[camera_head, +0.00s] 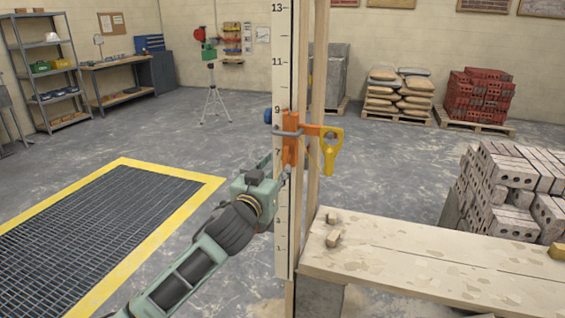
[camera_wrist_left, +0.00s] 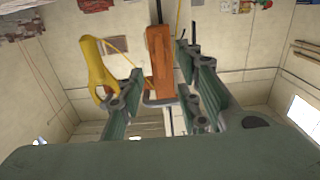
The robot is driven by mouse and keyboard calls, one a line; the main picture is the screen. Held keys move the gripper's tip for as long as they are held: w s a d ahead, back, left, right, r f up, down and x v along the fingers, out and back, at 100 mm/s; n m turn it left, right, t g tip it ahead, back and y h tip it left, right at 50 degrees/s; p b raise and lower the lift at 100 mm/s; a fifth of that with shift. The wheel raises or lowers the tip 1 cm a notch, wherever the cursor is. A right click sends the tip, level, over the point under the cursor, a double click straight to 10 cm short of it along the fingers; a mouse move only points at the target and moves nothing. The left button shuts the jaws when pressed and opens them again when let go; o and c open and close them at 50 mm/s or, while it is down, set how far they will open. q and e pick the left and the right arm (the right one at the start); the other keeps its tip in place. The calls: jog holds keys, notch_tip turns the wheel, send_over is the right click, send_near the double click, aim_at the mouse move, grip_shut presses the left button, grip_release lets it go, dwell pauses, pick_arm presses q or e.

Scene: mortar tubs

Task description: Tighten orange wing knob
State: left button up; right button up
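An orange clamp body (camera_head: 290,150) sits on the numbered white gauge rod (camera_head: 284,60) with a grey bracket (camera_head: 287,132) around it. A yellow looped handle (camera_head: 330,150) hangs to its right, and a small blue part (camera_head: 267,115) shows at its left. I cannot tell for sure which orange part is the wing knob. My left gripper (camera_head: 280,172) is just below the clamp, by the rod. In the left wrist view its open fingers (camera_wrist_left: 160,72) stand on either side of the orange body (camera_wrist_left: 160,60), with the yellow handle (camera_wrist_left: 97,68) outside the left finger. Contact is unclear.
A wooden post (camera_head: 316,60) stands right beside the rod. A mortar-stained plank (camera_head: 430,262) juts out to the right, with brick stacks (camera_head: 510,185) behind it. A yellow-edged floor grate (camera_head: 100,235) lies at left. The floor behind is mostly clear.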

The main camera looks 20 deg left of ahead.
aim_at(285, 158)
pick_arm(q)
jog(key=shift+w+d+r+p, duration=0.1)
jog(key=shift+w+p, duration=0.35)
jog(key=shift+w, duration=1.55)
jog(key=shift+w+d+r+p, duration=0.1)
jog(key=shift+w+p, duration=0.3)
jog(key=shift+w, duration=1.55)
grip_shut()
